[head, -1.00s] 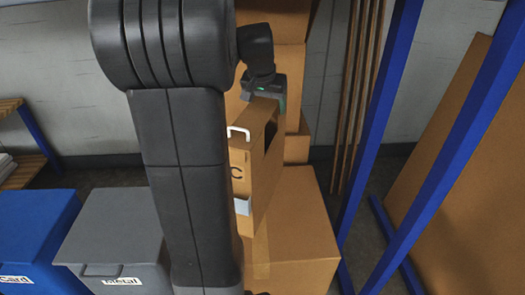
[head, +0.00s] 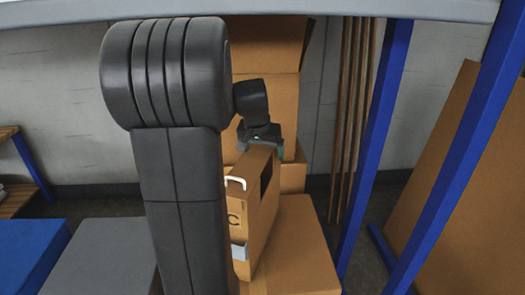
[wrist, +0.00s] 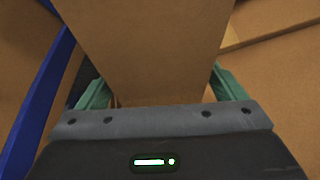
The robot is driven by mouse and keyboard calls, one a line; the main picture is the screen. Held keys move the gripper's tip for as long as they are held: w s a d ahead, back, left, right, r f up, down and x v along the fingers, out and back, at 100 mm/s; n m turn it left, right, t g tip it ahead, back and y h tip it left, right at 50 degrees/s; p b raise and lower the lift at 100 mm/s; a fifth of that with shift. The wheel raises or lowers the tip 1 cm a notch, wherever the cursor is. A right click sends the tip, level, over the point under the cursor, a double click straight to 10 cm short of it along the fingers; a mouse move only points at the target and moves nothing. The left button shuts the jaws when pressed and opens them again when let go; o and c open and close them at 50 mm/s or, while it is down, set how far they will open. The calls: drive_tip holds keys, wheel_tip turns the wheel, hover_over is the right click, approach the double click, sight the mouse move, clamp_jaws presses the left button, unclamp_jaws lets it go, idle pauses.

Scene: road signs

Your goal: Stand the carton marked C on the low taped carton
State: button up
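The carton marked C (head: 263,215) is brown and upright, with a white handle, a dark cut-out in its side and a pale label low on its front. My gripper (head: 260,143) is at its top edge. In the wrist view the green fingers (wrist: 160,92) lie on either side of the carton (wrist: 150,45), shut on it. The low taped carton (head: 305,245) is beneath and behind it; its tape is mostly hidden. I cannot tell whether the two touch. My arm hides the left part of the C carton's front.
Tall stacked cartons (head: 265,50) stand close behind. A blue upright (head: 375,140) is close on the right, with a large brown panel (head: 450,165) beyond. A pale bar crosses the top.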

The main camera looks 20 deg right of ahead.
drive_tip(key=shift+r, duration=0.1)
drive_tip(key=p+v, duration=0.3)
drive_tip(key=v, duration=0.9)
